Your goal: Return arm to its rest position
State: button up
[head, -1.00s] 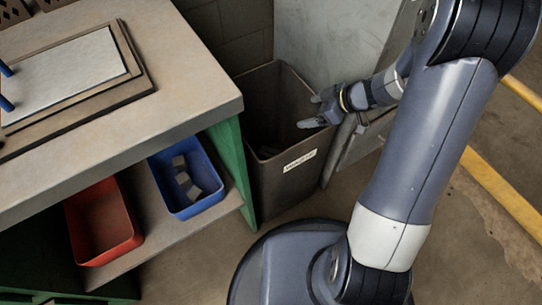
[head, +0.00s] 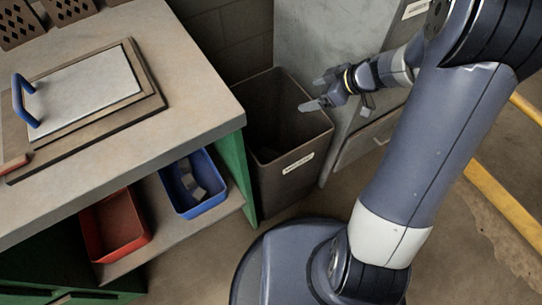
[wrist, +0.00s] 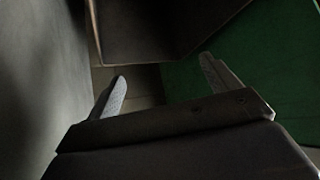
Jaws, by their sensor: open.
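My gripper (head: 318,94) is open and empty in the head view. It is above the right part of the open brown bin (head: 290,165), and its fingers point left. My arm comes in from the right side of the picture. In the wrist view my gripper (wrist: 162,88) shows two grey fingertips spread apart with nothing between them. Beyond them are the dark underside or wall of something, likely the bin, and a green panel (wrist: 260,60).
A workbench (head: 190,95) stands at left with a framed plate (head: 90,85) that has a blue handle. On its lower shelf are a red bin (head: 115,225) and a blue bin (head: 190,185) holding grey pieces. A grey cabinet (head: 320,45) stands behind the brown bin. Yellow floor lines run at right.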

jog(key=shift+f, duration=0.1)
notch_tip(320, 180, down, 7)
jog(key=b, duration=0.1)
jog(key=shift+b, duration=0.35)
dwell(0.5)
jog(key=shift+f, duration=0.2)
dwell(0.3)
